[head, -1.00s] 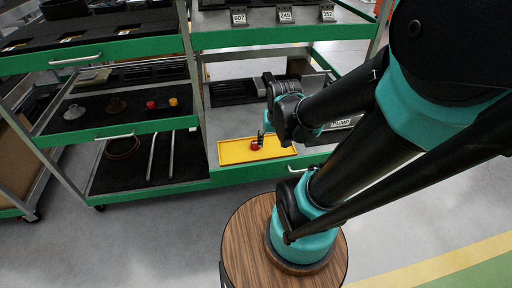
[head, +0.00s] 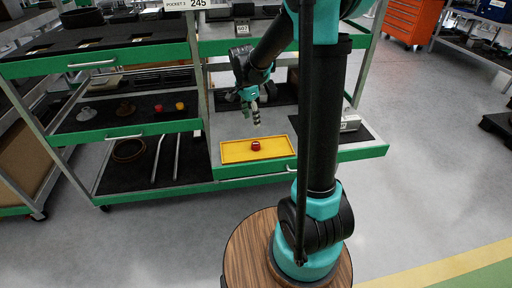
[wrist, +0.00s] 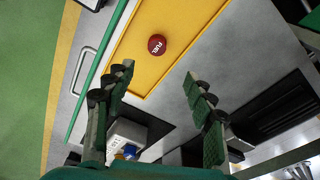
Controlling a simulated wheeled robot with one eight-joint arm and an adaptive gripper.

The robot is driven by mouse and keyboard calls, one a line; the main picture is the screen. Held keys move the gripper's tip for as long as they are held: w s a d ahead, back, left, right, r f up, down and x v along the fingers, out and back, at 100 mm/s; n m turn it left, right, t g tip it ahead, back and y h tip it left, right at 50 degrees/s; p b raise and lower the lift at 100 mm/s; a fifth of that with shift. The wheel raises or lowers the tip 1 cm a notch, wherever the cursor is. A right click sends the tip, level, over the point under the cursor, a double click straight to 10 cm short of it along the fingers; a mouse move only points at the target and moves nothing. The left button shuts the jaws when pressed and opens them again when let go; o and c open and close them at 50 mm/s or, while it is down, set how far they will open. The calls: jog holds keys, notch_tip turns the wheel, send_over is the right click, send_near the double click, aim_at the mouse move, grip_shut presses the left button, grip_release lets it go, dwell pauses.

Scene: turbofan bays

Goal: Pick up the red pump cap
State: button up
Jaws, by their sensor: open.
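A red cap (head: 256,146) sits on the yellow tray (head: 232,153) on the lower shelf. The cap shows beyond the gap between the fingertips. A second, smaller red cap (head: 158,108) sits on the left middle shelf.
A yellow-orange cap (head: 180,106) and grey and brown parts share the left shelf. A light box (head: 349,122) stands right of the tray. The tray around the cap is bare.

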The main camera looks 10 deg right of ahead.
send_over(256, 144)
jog(key=a, duration=0.1)
jog(key=f, duration=0.7)
jog(key=shift+w+f, duration=0.2)
jog(key=shift+w, duration=0.1)
jog(key=shift+s+d+f, duration=0.1)
jog(key=shift+d+f, duration=0.1)
jog(key=shift+f, duration=1.3)
jog(key=shift+s+d+f, duration=0.1)
jog(key=shift+d+f, duration=0.1)
jog(key=shift+f, duration=1.3)
jog(key=shift+c, duration=0.3)
jog(key=c, duration=0.8)
